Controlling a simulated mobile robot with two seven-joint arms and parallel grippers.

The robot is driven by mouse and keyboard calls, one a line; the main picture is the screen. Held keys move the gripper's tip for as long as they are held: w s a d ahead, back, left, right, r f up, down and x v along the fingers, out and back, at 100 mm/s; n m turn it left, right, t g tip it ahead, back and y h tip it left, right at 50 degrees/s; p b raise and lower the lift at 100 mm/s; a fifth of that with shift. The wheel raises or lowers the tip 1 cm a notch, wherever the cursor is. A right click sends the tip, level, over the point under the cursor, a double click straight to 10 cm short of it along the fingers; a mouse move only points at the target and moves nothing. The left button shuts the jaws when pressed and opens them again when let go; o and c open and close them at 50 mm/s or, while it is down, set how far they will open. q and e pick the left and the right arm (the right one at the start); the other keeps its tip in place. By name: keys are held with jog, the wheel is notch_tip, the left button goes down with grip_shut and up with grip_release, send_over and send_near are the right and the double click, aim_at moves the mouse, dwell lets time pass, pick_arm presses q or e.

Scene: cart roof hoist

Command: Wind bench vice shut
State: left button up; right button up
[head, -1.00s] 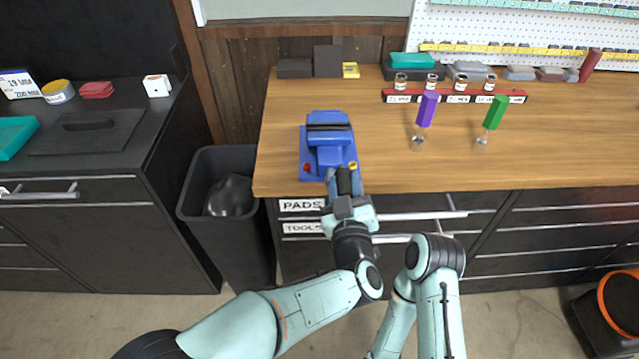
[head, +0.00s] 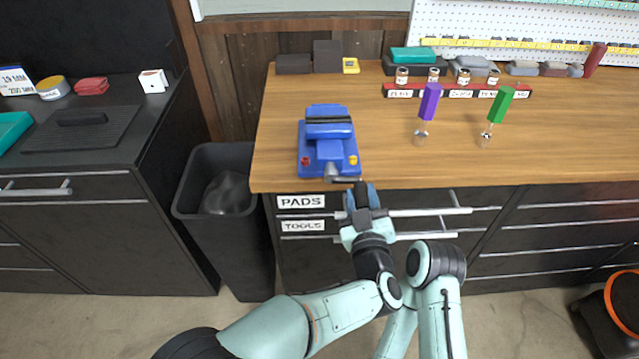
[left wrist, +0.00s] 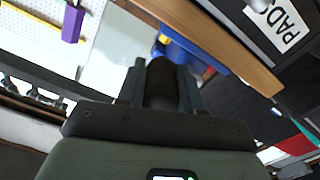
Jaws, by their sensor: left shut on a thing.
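The blue bench vice (head: 328,152) stands at the front left edge of the wooden bench. A narrow dark strip shows between its jaws, and I cannot tell how wide any gap is. Its crank (head: 345,180) comes out at the front, just past the bench edge. My left gripper (head: 361,194) is in front of and below the vice, to the right of its middle. In the left wrist view the gripper's fingers (left wrist: 160,88) are shut around the dark crank grip (left wrist: 160,80), with the blue vice (left wrist: 185,53) behind it. My right gripper is not in view.
Drawers labelled PADS (head: 301,201) and TOOLS (head: 303,226), with long bar handles, lie close under the gripper. A purple-handled tool (head: 429,102) and a green-handled one (head: 500,105) stand on the bench to the right. A black bin (head: 215,205) stands left of the bench.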

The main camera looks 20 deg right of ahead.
pick_arm(q)
jog(key=shift+w+a+r+y, duration=0.15)
jog(key=shift+w+a+y, duration=0.2)
jog(key=shift+a, duration=0.2)
jog(key=f+b, duration=0.1)
jog(key=a+f+b, duration=0.1)
jog(key=shift+w+f, duration=0.2)
jog(key=shift+f, duration=0.1)
jog(key=a+b, duration=0.1)
jog(key=a+f+b, duration=0.1)
jog(key=f+b, duration=0.1)
jog(key=shift+w+a+f+t, duration=0.1)
jog(key=shift+w+a+t, duration=0.2)
jog(key=shift+a, duration=0.1)
jog(key=shift+a, duration=0.1)
jog(key=a, duration=0.2)
jog(key=shift+w+a+b, duration=0.3)
jog(key=shift+w+b, duration=0.05)
